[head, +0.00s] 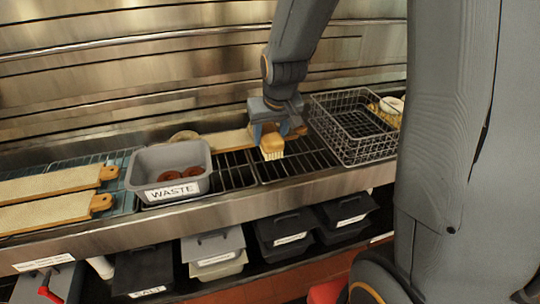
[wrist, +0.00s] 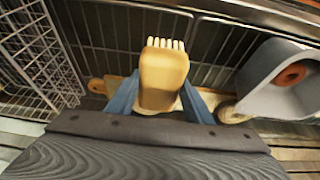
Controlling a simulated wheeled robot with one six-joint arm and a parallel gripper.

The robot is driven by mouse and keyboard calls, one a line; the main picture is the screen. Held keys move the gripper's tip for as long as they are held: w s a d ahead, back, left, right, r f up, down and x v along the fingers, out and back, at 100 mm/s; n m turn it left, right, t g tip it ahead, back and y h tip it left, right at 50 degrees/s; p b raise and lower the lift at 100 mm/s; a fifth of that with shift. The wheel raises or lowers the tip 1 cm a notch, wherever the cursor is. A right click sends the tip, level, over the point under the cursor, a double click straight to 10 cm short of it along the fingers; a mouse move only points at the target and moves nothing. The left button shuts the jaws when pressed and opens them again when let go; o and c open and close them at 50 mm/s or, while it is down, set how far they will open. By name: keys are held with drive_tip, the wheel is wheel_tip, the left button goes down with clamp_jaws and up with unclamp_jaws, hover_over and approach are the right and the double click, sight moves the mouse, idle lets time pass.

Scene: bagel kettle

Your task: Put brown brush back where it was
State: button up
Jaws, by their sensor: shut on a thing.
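The brown brush (head: 271,143) has a tan wooden block and pale bristles. My gripper (head: 266,130) is shut on it and holds it over the dark wire rack (head: 300,160), between the grey waste bin and the wire basket. In the wrist view the brush (wrist: 163,78) sits between the two blue fingers of my gripper (wrist: 158,100), with its bristles pointing toward the top of the picture. Whether the brush touches the rack is hard to tell.
The waste bin (head: 170,165) with brown rings inside stands to the left. A wire basket (head: 350,125) stands to the right. A wooden board (head: 230,140) lies behind the brush. Two boards (head: 50,185) lie at far left. Lidded tubs (head: 285,228) sit on the lower shelf.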

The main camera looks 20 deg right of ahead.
drive_tip(key=shift+f+p, duration=0.55)
drive_tip(key=shift+f, duration=2.5)
drive_tip(key=shift+f, duration=0.15)
drive_tip(key=o, duration=0.9)
drive_tip(key=b+v, duration=0.2)
drive_tip(key=v, duration=1)
drive_tip(key=s+f+g, duration=0.1)
drive_tip(key=s+f, duration=0.1)
drive_tip(key=s, duration=0.2)
drive_tip(key=s+f+g, duration=0.1)
drive_tip(key=s+f, duration=0.1)
drive_tip(key=s, duration=0.2)
drive_tip(key=s+f+g, duration=0.1)
drive_tip(key=s+f, duration=0.1)
drive_tip(key=s, duration=0.2)
drive_tip(key=shift+s+f, duration=0.25)
drive_tip(key=shift+f, duration=0.05)
drive_tip(key=shift+f+b, duration=0.1)
drive_tip(key=shift+b, duration=0.2)
